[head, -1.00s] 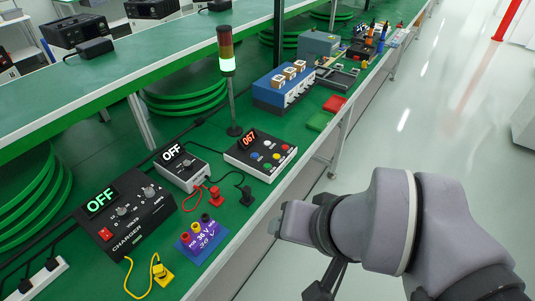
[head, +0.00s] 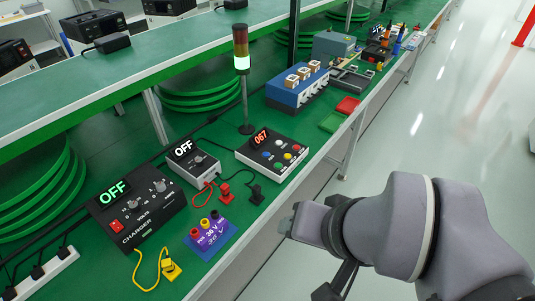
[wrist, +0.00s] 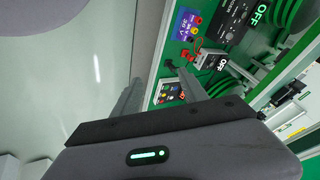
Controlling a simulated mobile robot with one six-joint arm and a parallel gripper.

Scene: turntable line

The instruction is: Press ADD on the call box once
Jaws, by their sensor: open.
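The call box (head: 272,155) is a white-edged black panel with a red "067" display and several coloured buttons. It sits near the front edge of the green bench. Which button is ADD cannot be read. My gripper (head: 290,222) is in front of the bench edge, nearer to me than the call box and apart from it. In the wrist view my gripper (wrist: 160,84) has its two grey fingers spread with nothing held. The call box (wrist: 168,92) shows between them, partly hidden by a finger.
A charger (head: 137,208) reading OFF, a smaller OFF unit (head: 191,162) and a purple battery block (head: 212,233) stand to the left. A signal tower (head: 241,65) rises behind the call box. Red and green trays (head: 333,122) lie beyond it. The aisle floor at right is clear.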

